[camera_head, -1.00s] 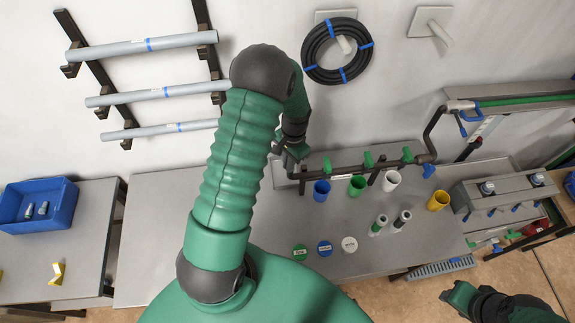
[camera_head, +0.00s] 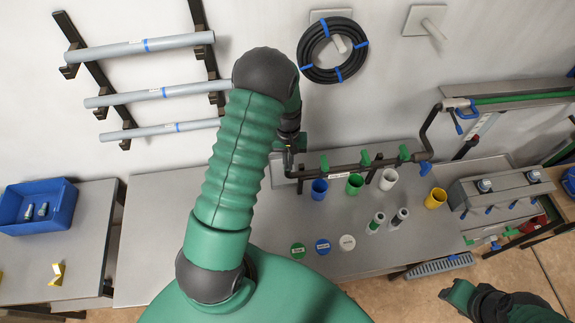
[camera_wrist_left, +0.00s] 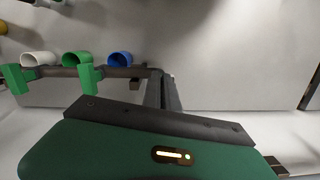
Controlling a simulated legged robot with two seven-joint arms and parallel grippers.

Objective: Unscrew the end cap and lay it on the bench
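The manifold (camera_head: 345,168) is a dark horizontal pipe with several green valve handles, at the back of the grey bench (camera_head: 245,240). It also shows in the left wrist view (camera_wrist_left: 115,72). My left gripper (camera_head: 289,168) is at the pipe's left end in the head view. In the left wrist view its dark fingers (camera_wrist_left: 163,92) reach to the pipe's end. The end cap cannot be made out; the fingers cover that spot. Whether they are closed on it cannot be told. My right gripper (camera_head: 446,294) is low at the right, away from the manifold, its fingers unclear.
Blue (camera_head: 319,189), green (camera_head: 354,184), white (camera_head: 388,179) and yellow (camera_head: 435,198) cups stand near the manifold. Three labelled discs (camera_head: 322,246) and two small cylinders (camera_head: 376,222) are on the bench. The bench's left part is clear. A hose coil (camera_head: 332,50) hangs above.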

